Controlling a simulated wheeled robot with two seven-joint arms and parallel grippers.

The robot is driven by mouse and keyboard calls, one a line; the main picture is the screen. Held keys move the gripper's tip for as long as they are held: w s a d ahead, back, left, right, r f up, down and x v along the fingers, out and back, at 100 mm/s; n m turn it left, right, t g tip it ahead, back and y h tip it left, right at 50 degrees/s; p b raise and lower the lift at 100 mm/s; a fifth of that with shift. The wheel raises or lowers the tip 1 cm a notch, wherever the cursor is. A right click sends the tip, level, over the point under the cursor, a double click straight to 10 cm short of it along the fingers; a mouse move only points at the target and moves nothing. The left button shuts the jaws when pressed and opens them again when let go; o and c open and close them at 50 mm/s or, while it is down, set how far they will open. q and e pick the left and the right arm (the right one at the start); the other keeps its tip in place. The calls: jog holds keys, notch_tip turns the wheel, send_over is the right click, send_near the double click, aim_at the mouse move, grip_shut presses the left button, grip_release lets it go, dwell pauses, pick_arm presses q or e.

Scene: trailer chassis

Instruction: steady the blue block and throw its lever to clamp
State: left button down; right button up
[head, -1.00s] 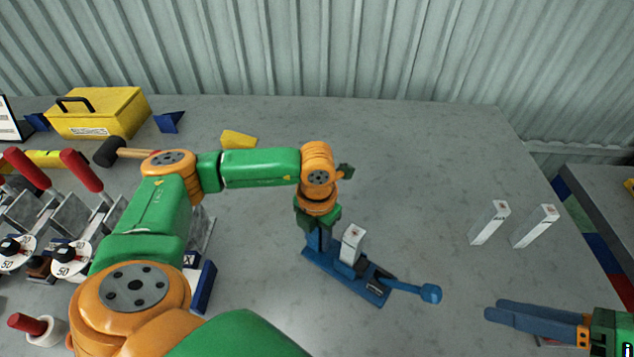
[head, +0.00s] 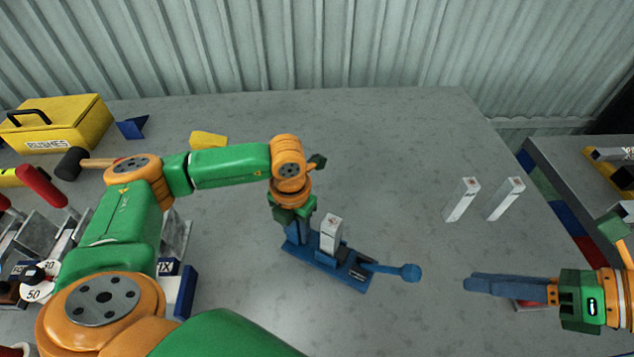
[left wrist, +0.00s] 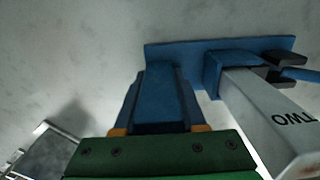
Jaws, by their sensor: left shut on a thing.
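The blue block (head: 352,271) is a long blue base on the table, seen in the head view and at the top of the left wrist view (left wrist: 180,48). A grey-white bar (head: 331,232) stands in it, marked TWO in the left wrist view (left wrist: 275,115). Its blue lever (head: 392,270) sticks out to the right, low, ending in a round knob. My left gripper (head: 297,236) points down at the block's left end, shut on a blue upright part beside the bar. My right gripper (head: 472,283) is right of the knob, apart from it; its blue fingers overlap in view.
Two pale bars (head: 462,199) stand at the right of the table. A yellow box (head: 60,125), a mallet (head: 72,163) and red-handled clamps (head: 42,187) are on the left. The table behind the block is mostly clear.

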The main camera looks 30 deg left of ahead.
grip_shut()
jog(key=w+r+m+h, duration=0.1)
jog(key=m+h, duration=0.1)
jog(key=w+d+r+m+g+h, duration=0.1)
jog(key=m+h, duration=0.1)
jog(key=w+d+r+m+h, duration=0.1)
jog(key=r+m+h, duration=0.1)
jog(key=shift+w+r, duration=0.1)
jog(key=shift+w, duration=0.15)
jog(key=shift+a, duration=0.1)
jog(key=s+a+f, duration=0.2)
jog(key=a+f, duration=0.5)
jog(key=f, duration=0.2)
jog(key=shift+s+a, duration=0.15)
jog(key=shift+a, duration=0.05)
